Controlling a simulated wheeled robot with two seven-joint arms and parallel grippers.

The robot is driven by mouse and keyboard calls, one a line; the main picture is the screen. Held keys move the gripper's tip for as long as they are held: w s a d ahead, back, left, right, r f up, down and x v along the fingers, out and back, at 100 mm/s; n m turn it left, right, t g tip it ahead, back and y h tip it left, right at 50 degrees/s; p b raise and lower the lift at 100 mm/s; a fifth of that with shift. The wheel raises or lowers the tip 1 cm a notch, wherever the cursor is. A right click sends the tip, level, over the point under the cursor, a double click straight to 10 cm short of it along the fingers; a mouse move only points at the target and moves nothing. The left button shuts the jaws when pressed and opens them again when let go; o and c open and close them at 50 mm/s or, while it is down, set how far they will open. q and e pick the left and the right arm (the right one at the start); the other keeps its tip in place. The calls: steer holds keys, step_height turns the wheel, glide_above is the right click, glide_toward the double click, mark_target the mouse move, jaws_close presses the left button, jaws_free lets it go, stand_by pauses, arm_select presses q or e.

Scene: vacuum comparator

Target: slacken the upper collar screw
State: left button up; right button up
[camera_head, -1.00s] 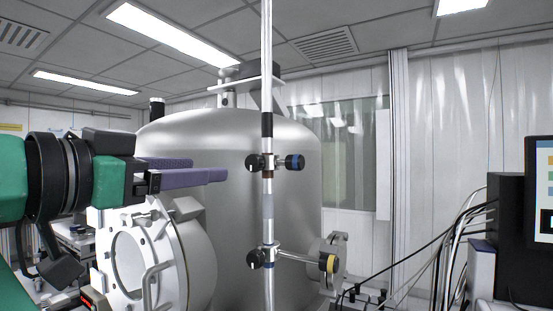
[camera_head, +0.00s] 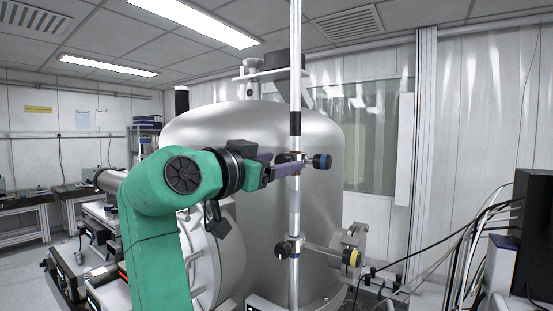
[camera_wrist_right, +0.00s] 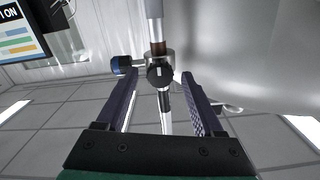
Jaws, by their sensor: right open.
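The upper collar (camera_wrist_right: 161,57) is clamped on a vertical rod (camera_head: 295,215). Its screw is a black knob with a white mark (camera_wrist_right: 160,75), centred between my finger ends in the right wrist view. In the head view this knob (camera_head: 281,158) is partly hidden by my fingers. A blue-capped knob (camera_head: 321,162) points right from the same collar. My right gripper (camera_head: 287,165) is open, its purple fingers on either side of the black knob. Whether they touch it I cannot tell. My left gripper is not in view.
A lower collar has a black knob (camera_head: 282,250) and a side rod with a yellow-ringed end (camera_head: 351,258). A large steel vessel (camera_head: 240,125) stands close behind the rod. Cables (camera_head: 470,245) and a monitor (camera_head: 533,225) are at the right.

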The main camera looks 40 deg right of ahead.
steer(key=c, duration=0.3)
jaws_close()
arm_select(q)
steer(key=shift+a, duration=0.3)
arm_select(e)
steer(key=shift+n, duration=0.3)
steer(key=n, duration=0.6)
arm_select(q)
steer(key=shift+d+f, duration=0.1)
arm_select(e)
steer(key=n, duration=0.5)
steer(key=shift+n, duration=0.3)
